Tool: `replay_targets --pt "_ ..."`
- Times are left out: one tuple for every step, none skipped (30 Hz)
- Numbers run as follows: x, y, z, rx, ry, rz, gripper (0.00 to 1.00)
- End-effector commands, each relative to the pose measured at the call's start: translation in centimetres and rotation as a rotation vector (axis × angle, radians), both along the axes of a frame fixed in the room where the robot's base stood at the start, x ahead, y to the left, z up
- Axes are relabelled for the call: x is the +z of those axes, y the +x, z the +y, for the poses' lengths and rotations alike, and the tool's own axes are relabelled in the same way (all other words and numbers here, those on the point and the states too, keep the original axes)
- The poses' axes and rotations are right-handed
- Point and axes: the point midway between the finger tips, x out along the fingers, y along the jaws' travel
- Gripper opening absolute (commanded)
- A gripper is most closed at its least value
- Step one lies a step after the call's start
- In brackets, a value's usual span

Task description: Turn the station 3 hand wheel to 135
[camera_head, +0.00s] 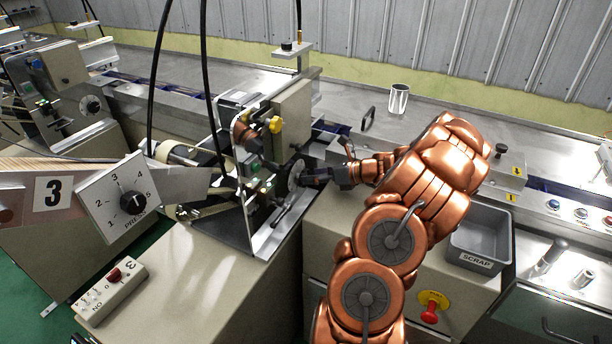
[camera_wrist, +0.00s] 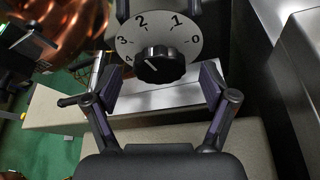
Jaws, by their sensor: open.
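A dark round wheel (camera_head: 295,174) shows nearly edge-on on the right side of the station 3 machine in the head view. My gripper (camera_head: 308,176) is right beside it, coming from the right. In the wrist view my gripper (camera_wrist: 161,82) is open, its fingers spread on either side of a black knob (camera_wrist: 160,66). The knob sits on a pale round dial plate (camera_wrist: 187,42) marked 0 to 4. A white line on the knob points up and left. I cannot tell whether the fingers touch the knob. No 135 mark is legible.
A station 3 sign (camera_head: 53,193) and a PRESS selector (camera_head: 132,203) stand at left. Hanging black cables (camera_head: 207,90) cross the machine's front. A grey scrap bin (camera_head: 481,238), a red knob (camera_head: 430,314) and a metal cup (camera_head: 398,98) are at right.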

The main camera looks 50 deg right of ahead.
Motion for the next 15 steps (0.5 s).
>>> replay_targets --pt "-0.1 0.6 0.4 0.004 0.002 0.000 0.84" --pt "-0.3 0.9 0.5 0.004 0.002 0.000 0.84" --pt "-0.4 1.2 0.7 0.004 0.002 0.000 0.84" --pt "-0.5 1.4 0.8 0.003 0.001 0.000 0.84" --pt "-0.6 1.6 0.8 0.003 0.000 0.000 0.84" --pt "-0.7 1.8 0.9 0.003 0.000 0.000 0.84" --pt "-0.7 1.8 1.0 0.002 0.000 0.000 0.84" --pt "-0.8 1.9 1.0 0.003 0.000 0.001 0.84" --pt "-0.8 2.0 1.0 0.002 -0.001 0.001 0.84" --pt "-0.9 2.0 1.0 0.002 -0.001 0.001 0.84" --pt "-0.9 2.0 1.0 0.002 -0.001 0.001 0.84" --pt "-0.9 2.0 1.0 0.002 -0.001 0.001 0.84" --pt "-0.9 2.0 1.0 0.002 -0.001 0.001 0.84" --pt "-0.9 2.0 1.0 0.002 -0.001 0.001 0.84" --pt "-0.9 2.0 1.0 0.002 -0.001 0.000 0.84"
